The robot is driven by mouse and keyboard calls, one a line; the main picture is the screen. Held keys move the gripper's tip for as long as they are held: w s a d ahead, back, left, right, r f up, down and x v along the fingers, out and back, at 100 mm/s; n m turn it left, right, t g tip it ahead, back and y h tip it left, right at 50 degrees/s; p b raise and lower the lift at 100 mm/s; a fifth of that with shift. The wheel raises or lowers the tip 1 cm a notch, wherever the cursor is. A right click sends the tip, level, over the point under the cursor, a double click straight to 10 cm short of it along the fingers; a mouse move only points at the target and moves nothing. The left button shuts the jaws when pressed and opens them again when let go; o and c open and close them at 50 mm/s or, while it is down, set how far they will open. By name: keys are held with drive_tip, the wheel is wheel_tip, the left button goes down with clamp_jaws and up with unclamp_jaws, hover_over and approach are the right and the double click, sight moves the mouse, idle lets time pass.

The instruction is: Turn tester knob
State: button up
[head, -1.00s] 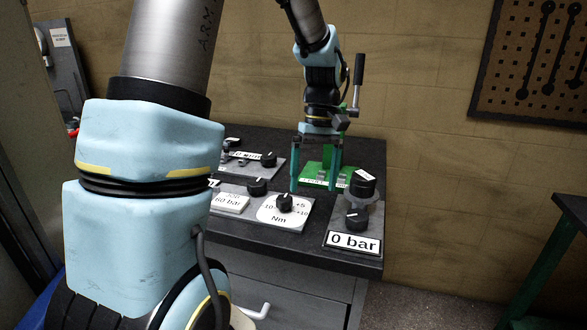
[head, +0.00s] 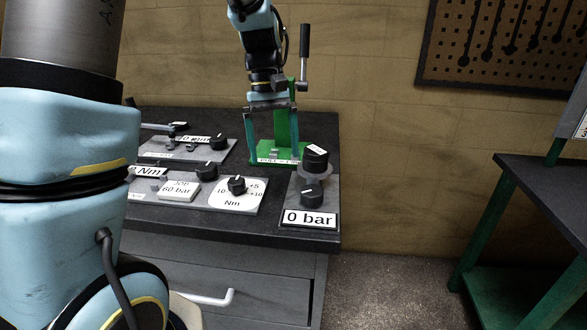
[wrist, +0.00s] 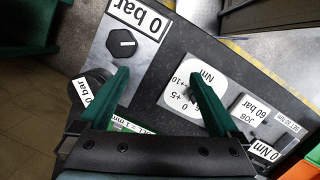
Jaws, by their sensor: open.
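A black knob (head: 312,195) sits on a grey plate with a "0 bar" label (head: 309,219) at the bench's right end. This knob also shows in the wrist view (wrist: 122,43), near the left fingertip. A second black knob (head: 236,185) stands on a white Nm dial card (head: 252,201) to its left. In the wrist view the right finger covers part of that card (wrist: 186,72). Which knob is the tester's is not labelled. My gripper (head: 277,157) is open and empty, with green fingers pointing down above the bench. It touches no knob that I can see.
Behind the "0 bar" knob stands a taller black-capped cylinder (head: 314,159). A green stand with a lever (head: 304,60) is behind my gripper. More knobs (head: 206,171) (head: 218,142) and labels crowd the bench's left. Floor right of the bench (head: 390,285) is clear.

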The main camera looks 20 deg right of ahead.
sight(312, 190)
drive_tip(key=s+d+r+m+t+p, duration=0.1)
drive_tip(key=s+d+r+m+t, duration=0.15)
drive_tip(key=s+d+m, duration=0.35)
drive_tip(key=shift+n, duration=0.7)
drive_tip(key=f, duration=0.3)
drive_tip(key=w+d+f+p, duration=0.1)
drive_tip(key=f, duration=0.3)
drive_tip(key=f+p, duration=0.1)
drive_tip(key=f, duration=0.3)
drive_tip(key=shift+w+d+f, duration=0.1)
drive_tip(key=shift+w+d, duration=0.1)
drive_tip(key=shift+w, duration=0.15)
drive_tip(key=c, duration=1.4)
